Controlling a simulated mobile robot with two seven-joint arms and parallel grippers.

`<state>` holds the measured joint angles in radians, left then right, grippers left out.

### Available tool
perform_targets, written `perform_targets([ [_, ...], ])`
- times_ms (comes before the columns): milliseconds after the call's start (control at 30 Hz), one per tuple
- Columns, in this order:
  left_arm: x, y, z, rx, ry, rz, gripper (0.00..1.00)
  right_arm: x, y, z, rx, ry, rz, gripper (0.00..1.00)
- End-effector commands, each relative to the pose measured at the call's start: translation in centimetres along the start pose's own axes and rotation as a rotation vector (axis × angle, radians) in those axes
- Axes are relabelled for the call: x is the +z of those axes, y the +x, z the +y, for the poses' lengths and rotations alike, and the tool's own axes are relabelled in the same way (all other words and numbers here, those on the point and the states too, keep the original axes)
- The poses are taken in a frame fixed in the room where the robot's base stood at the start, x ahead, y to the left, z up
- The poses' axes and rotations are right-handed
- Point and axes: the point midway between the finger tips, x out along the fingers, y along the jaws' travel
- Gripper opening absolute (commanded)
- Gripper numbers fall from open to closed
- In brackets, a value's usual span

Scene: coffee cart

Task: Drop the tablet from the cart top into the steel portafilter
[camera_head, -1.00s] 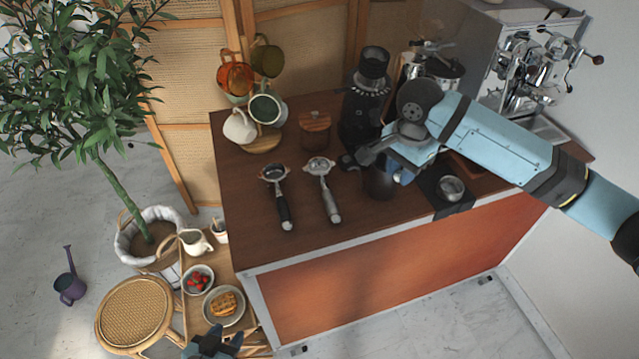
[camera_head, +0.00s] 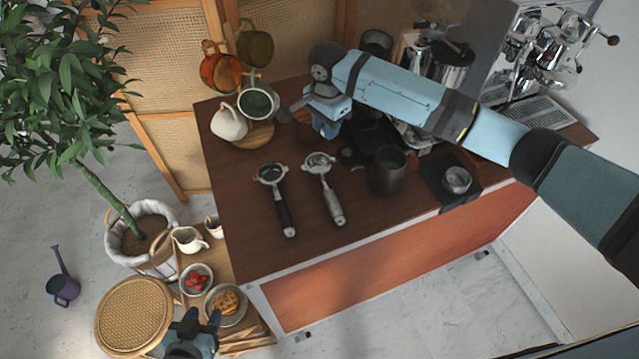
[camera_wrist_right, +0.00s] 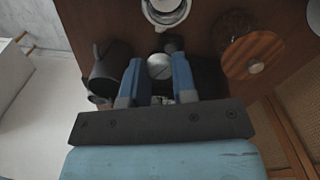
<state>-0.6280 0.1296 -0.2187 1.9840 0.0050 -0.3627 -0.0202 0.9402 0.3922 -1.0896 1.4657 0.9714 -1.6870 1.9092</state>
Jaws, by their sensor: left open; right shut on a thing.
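The steel portafilter (camera_head: 329,186) lies on the cart top (camera_head: 258,225) in the head view, its round basket toward the back and its metal handle toward the front edge. My right gripper (camera_head: 327,127) is behind its basket, apart from it. In the right wrist view my right gripper (camera_wrist_right: 158,72) is shut on a small grey round tablet (camera_wrist_right: 159,66). A metal basket (camera_wrist_right: 167,12), likely the steel portafilter's, shows at the top edge there. In the head view the tablet is hidden.
A black-handled portafilter (camera_head: 281,202) lies left of the steel one. A dark pitcher (camera_head: 387,172) stands to the right. A wooden-lidded jar (camera_wrist_right: 252,55) and a mug tree (camera_head: 258,134) stand behind on the left. The front left of the cart top is clear.

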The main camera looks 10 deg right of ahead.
Motion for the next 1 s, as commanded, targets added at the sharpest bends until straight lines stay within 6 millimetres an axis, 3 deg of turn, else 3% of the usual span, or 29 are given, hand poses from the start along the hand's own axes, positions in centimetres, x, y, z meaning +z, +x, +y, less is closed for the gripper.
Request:
perform_targets([
  [200,3.1,2.2,0.5,0.013,-0.002,-0.006,0.43,-0.1,2.9,0.0,0.0,0.001,0.001,0.04],
  [400,4.4,4.0,0.7,0.024,0.003,0.006,0.43,-0.1,4.6,0.0,0.0,0.0,0.001,0.04],
  [833,5.1,4.3,0.4,0.018,0.005,0.009,0.43,0.0,4.9,0.0,0.0,0.0,0.0,0.04],
  [867,5.1,4.3,0.4,0.018,0.005,0.009,0.43,0.0,4.9,0.0,0.0,0.0,0.0,0.28],
  [1000,5.1,4.3,0.4,0.017,0.005,0.008,0.43,0.0,4.9,0.1,0.0,0.0,0.0,0.55],
])
